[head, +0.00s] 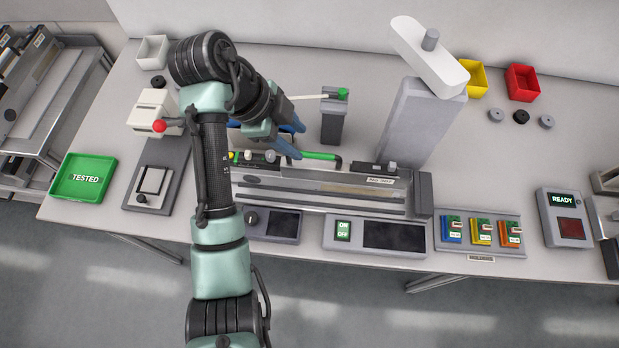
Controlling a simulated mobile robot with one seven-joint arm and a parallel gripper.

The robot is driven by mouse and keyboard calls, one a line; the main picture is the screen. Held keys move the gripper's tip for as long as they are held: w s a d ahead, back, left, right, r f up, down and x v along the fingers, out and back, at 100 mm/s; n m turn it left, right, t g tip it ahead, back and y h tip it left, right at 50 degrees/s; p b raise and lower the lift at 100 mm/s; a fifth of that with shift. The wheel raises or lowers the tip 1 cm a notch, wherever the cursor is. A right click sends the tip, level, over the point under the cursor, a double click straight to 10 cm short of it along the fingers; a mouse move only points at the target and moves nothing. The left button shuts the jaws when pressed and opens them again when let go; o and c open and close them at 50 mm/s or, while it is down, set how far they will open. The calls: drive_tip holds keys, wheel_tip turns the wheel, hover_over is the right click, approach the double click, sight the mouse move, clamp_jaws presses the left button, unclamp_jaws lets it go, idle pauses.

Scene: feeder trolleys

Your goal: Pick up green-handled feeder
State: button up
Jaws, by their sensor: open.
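The green-handled feeder is a long grey unit (330,179) lying lengthwise in the bench station at the middle of the table. Its green handle (320,156) shows as a bar along the back side, with a dark tip at the right. My gripper (302,143) has blue fingers and is open, just above and beside the left end of the green handle. One finger shows behind the handle and one reaches its left end. I cannot tell whether they touch it. My arm hides part of the station's left side.
A green TESTED tray (65,193) lies at the left. A grey post with a white head (430,62) stands behind the station's right end. A small dark stand with a green knob (343,93) is close behind my gripper. The control panel (376,233) lies in front.

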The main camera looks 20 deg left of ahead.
sight(305, 152)
drive_tip(key=shift+s+a+f+p+x, duration=0.15)
drive_tip(key=shift+p+x, duration=0.2)
drive_tip(key=shift+x, duration=0.75)
drive_tip(key=shift+s+p+x, duration=0.1)
drive_tip(key=shift+p+x, duration=0.3)
drive_tip(key=shift+x, duration=0.75)
drive_tip(key=shift+s+a+f+p+x, duration=0.15)
drive_tip(key=shift+p+x, duration=0.2)
drive_tip(key=shift+x, duration=0.75)
drive_tip(key=shift+r, duration=0.15)
clamp_jaws()
drive_tip(key=shift+w+r, duration=0.15)
